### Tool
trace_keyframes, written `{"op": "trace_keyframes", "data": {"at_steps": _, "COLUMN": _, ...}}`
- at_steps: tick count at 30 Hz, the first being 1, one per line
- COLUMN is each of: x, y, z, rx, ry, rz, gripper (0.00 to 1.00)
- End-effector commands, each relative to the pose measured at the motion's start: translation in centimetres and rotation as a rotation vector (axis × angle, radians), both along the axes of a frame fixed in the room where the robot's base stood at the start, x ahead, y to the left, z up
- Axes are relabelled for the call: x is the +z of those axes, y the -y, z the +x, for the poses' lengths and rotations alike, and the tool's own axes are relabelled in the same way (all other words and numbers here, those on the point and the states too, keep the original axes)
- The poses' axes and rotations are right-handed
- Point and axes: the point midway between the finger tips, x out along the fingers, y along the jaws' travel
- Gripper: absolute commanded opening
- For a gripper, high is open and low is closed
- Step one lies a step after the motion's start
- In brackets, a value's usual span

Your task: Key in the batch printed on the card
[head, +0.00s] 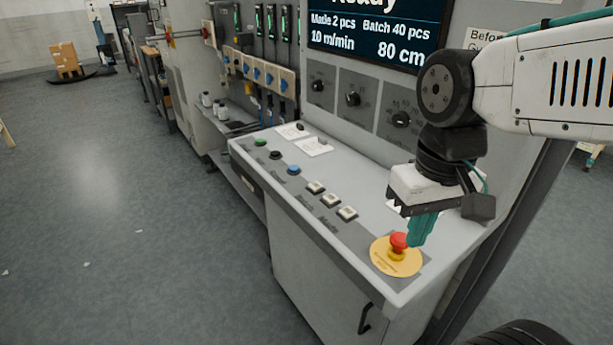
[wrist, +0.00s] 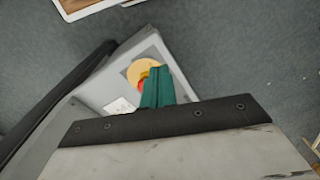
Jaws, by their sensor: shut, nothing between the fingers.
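The control desk (head: 300,240) has a sloping grey top. Three white square keys (head: 331,201) sit in a row on it, with labels too small to read. White cards (head: 313,147) lie at its far end; their print is unreadable. The screen (head: 375,38) shows "Ready", "Made 2 pcs", "Batch 40 pcs", "10 m/min" and "80 cm". My gripper (head: 418,240) is shut and empty, its teal fingers pointing down beside the red emergency stop (head: 399,241). The fingers (wrist: 157,88) partly cover that stop in the wrist view. I cannot tell whether they touch it.
Green (head: 260,142), black (head: 275,155) and blue (head: 294,169) buttons stand left of the keys. Three dark dials (head: 352,99) are on the upright panel. A white paper (wrist: 120,105) lies near the stop. Open floor (head: 120,210) is at the left.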

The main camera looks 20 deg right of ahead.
Motion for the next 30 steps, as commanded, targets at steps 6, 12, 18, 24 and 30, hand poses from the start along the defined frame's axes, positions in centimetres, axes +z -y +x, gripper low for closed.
{"op": "trace_keyframes", "data": {"at_steps": 6, "x": -1.6, "y": -2.8, "z": 5.9, "rx": -0.174, "ry": -0.049, "rz": 0.182, "gripper": 0.0}}
{"op": "trace_keyframes", "data": {"at_steps": 12, "x": -3.0, "y": -5.2, "z": 13.6, "rx": -0.469, "ry": -0.035, "rz": 0.381, "gripper": 0.0}}
{"op": "trace_keyframes", "data": {"at_steps": 18, "x": -4.7, "y": -6.0, "z": 23.0, "rx": -0.887, "ry": -0.005, "rz": 0.581, "gripper": 0.0}}
{"op": "trace_keyframes", "data": {"at_steps": 24, "x": -5.5, "y": -4.5, "z": 31.2, "rx": -1.329, "ry": 0.045, "rz": 0.752, "gripper": 0.0}}
{"op": "trace_keyframes", "data": {"at_steps": 30, "x": -3.8, "y": -2.8, "z": 35.2, "rx": -1.615, "ry": 0.104, "rz": 0.876, "gripper": 0.0}}
